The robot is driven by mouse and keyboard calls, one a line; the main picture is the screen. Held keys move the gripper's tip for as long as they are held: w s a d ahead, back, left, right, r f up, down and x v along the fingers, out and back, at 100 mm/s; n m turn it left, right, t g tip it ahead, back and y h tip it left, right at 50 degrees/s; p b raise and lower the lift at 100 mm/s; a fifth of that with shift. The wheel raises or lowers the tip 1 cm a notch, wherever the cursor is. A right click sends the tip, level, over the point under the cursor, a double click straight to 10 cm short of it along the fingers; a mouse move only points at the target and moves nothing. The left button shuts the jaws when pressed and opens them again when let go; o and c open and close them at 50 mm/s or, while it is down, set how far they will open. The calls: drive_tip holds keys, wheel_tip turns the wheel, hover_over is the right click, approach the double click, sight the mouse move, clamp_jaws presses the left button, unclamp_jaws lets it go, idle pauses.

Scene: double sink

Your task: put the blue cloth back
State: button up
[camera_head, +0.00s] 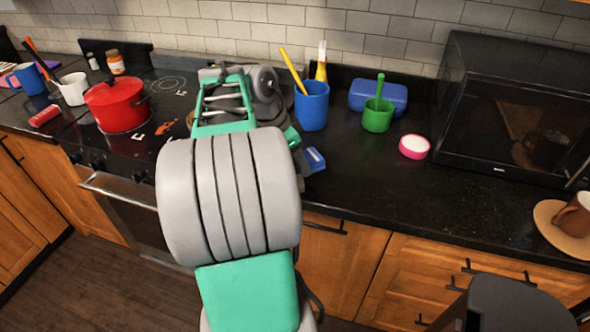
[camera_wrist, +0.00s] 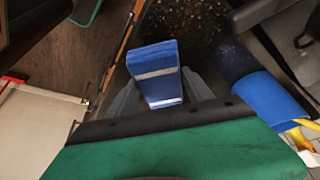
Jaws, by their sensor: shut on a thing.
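The blue cloth (camera_wrist: 153,72) is a folded blue block with white bands. In the wrist view it sits between the two grey fingers of my gripper (camera_wrist: 160,88), which is shut on it. The dark counter (camera_wrist: 192,22) lies beneath it, close to the counter's front edge; I cannot tell whether the cloth touches the counter. In the head view the blue cloth (camera_head: 314,160) shows just right of my arm, which hides most of the gripper.
A blue cup (camera_head: 312,107) with yellow-handled tools stands behind the cloth. A blue box (camera_head: 378,97), a green cup (camera_head: 378,116), a pink-rimmed round item (camera_head: 414,147) and a microwave (camera_head: 515,110) are right. A red pot (camera_head: 118,104) is on the stove.

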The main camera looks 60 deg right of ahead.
drive_tip(key=d+f, duration=0.1)
drive_tip(key=w+d+f, duration=0.1)
drive_tip(key=f, duration=0.1)
drive_tip(key=shift+w, duration=0.2)
wheel_tip(320, 180, down, 3)
drive_tip(key=shift+r, duration=0.15)
drive_tip(key=shift+f+b, duration=0.3)
drive_tip(key=o, duration=1.5)
drive_tip(key=shift+r, duration=0.15)
drive_tip(key=shift+c, duration=0.2)
